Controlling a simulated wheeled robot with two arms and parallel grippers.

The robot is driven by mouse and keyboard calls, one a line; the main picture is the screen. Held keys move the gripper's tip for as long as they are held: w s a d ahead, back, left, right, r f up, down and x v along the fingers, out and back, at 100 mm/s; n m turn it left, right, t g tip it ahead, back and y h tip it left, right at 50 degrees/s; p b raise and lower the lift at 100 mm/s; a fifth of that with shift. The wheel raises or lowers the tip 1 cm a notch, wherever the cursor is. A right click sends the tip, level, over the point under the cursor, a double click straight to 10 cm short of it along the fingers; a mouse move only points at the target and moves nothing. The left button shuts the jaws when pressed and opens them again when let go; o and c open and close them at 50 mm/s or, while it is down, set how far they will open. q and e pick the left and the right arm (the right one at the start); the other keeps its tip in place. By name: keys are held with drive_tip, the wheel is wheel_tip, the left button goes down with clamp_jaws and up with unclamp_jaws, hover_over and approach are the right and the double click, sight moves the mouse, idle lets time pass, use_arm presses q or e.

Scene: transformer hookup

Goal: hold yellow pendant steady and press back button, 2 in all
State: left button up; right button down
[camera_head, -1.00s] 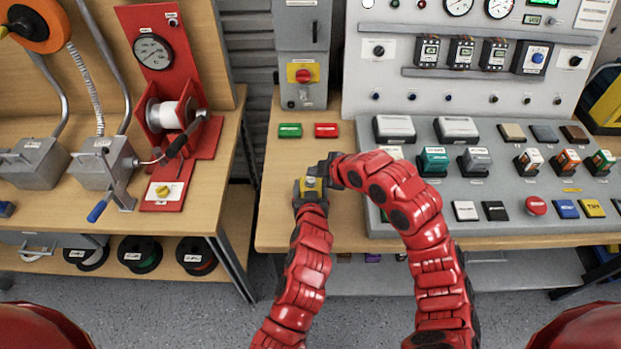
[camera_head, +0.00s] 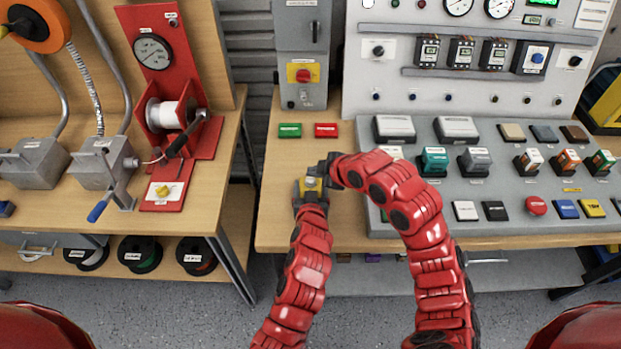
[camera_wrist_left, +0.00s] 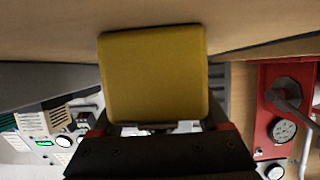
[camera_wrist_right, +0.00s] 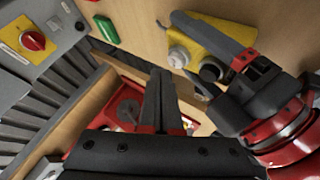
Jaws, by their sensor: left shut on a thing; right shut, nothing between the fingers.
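My left gripper (camera_head: 313,192) is shut on the yellow pendant (camera_head: 312,184) and holds it over the front left of the bench. The pendant's plain yellow side fills the middle of the left wrist view (camera_wrist_left: 153,78). In the right wrist view the pendant (camera_wrist_right: 205,38) shows a round grey button (camera_wrist_right: 179,56) and a round black button (camera_wrist_right: 211,70), with a left finger across it. My right gripper (camera_wrist_right: 161,76) is shut and empty. Its tips are beside the pendant's button side; I cannot tell whether they touch it.
Green (camera_head: 290,130) and red (camera_head: 326,130) blocks lie behind the grippers. A grey box with a red knob (camera_head: 303,73) stands at the back. A sloped grey button console (camera_head: 455,205) is close on the right. A gap separates the left bench.

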drive_tip(key=shift+f, duration=0.15)
drive_tip(key=shift+f, duration=0.25)
drive_tip(key=shift+f, duration=0.45)
idle(0.9)
drive_tip(key=shift+r, duration=3.35)
drive_tip(key=shift+r, duration=0.1)
idle(0.5)
